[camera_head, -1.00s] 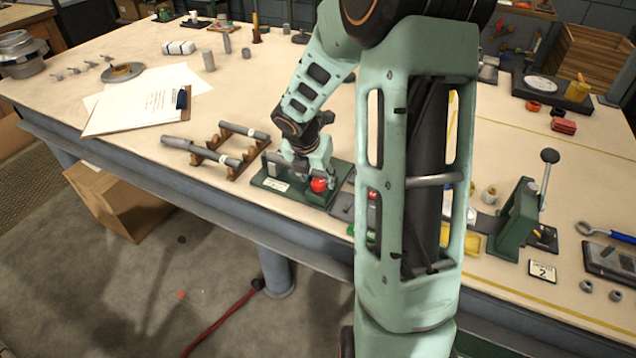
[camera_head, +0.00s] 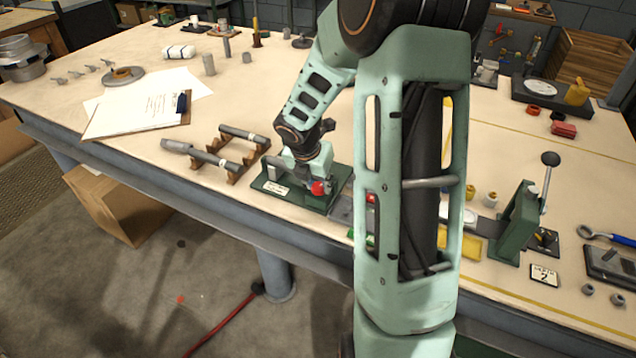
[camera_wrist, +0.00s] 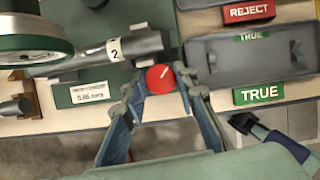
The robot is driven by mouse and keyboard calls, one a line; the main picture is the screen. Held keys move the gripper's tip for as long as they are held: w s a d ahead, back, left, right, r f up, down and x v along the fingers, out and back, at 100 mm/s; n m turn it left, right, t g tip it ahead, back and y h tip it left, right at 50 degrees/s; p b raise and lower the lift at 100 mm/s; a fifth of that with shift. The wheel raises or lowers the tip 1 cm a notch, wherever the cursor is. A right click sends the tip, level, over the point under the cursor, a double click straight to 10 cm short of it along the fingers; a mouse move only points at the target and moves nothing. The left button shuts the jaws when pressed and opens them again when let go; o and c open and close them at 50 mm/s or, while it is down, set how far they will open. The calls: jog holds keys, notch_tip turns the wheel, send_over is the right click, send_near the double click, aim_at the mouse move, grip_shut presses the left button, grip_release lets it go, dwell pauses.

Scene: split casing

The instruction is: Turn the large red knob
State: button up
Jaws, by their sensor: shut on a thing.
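The red knob (camera_head: 318,188) sits at the front right of a green base plate (camera_head: 275,187) near the table's front edge. In the head view my gripper (camera_head: 311,182) partly hides the plate and the knob's back.
A grey tray (camera_wrist: 235,62) with REJECT (camera_wrist: 248,12) and green TRUE (camera_wrist: 258,93) blocks stands close right. A wooden rack with rods (camera_head: 228,160) is left. A green lever press (camera_head: 515,225) stands further right.

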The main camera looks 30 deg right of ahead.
jog(key=m+g, duration=0.1)
jog(key=m, duration=0.2)
jog(key=shift+w+a+h, duration=0.1)
jog(key=shift+w+h, duration=0.05)
jog(key=shift+h, duration=0.15)
jog(key=shift+m+g+h+p, duration=0.35)
jog(key=shift+m+g, duration=0.55)
jog(key=shift+m, duration=1.4)
jog(key=o, duration=1.2)
jog(key=shift+c, duration=0.2)
